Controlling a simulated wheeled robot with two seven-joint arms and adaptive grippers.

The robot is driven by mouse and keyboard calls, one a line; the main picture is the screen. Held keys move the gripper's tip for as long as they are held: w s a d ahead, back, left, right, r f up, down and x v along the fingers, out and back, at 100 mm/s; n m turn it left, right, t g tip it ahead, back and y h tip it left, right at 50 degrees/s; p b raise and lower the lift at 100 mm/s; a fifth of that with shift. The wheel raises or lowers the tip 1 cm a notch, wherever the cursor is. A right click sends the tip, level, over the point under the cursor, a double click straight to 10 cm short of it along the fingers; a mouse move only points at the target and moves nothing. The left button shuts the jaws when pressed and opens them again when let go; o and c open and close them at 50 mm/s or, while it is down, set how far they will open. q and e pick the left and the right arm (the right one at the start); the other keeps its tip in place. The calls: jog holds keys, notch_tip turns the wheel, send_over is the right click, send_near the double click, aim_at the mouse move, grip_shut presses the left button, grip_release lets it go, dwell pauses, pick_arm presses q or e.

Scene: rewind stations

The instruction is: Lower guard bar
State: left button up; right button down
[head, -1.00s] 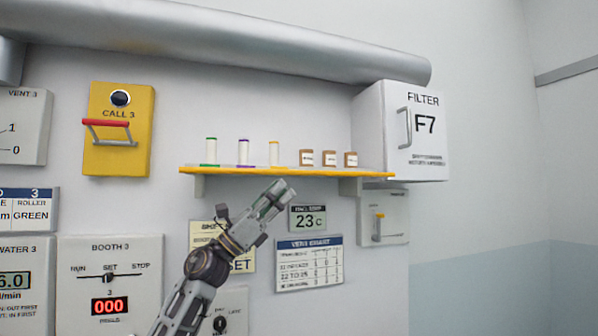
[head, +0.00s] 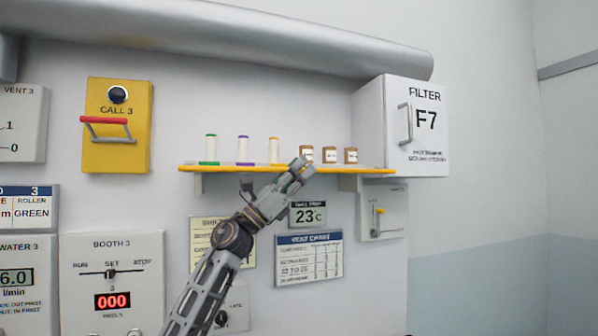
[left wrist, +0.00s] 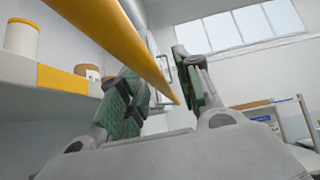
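A yellow guard bar (head: 225,169) runs along the front of the wall shelf in the head view. In the left wrist view the yellow bar (left wrist: 125,48) slants down from the top left, passing between the green-padded fingers. My left gripper (head: 303,170) is at the bar, near the brown-labelled jars. In the left wrist view the left gripper (left wrist: 160,95) is open, its fingers on either side of the bar; I cannot tell whether either touches it. It hides a short part of the bar in the head view. My right gripper is not in view.
Several spools (head: 243,150) and small jars (head: 329,154) stand on the shelf behind the bar. A filter box (head: 416,125) is at the right end. A yellow call box (head: 117,150) with a red handle is at left. Signs and a switch box (head: 381,218) are below.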

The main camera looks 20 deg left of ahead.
pick_arm(q)
jog(key=shift+c, duration=0.9)
grip_shut()
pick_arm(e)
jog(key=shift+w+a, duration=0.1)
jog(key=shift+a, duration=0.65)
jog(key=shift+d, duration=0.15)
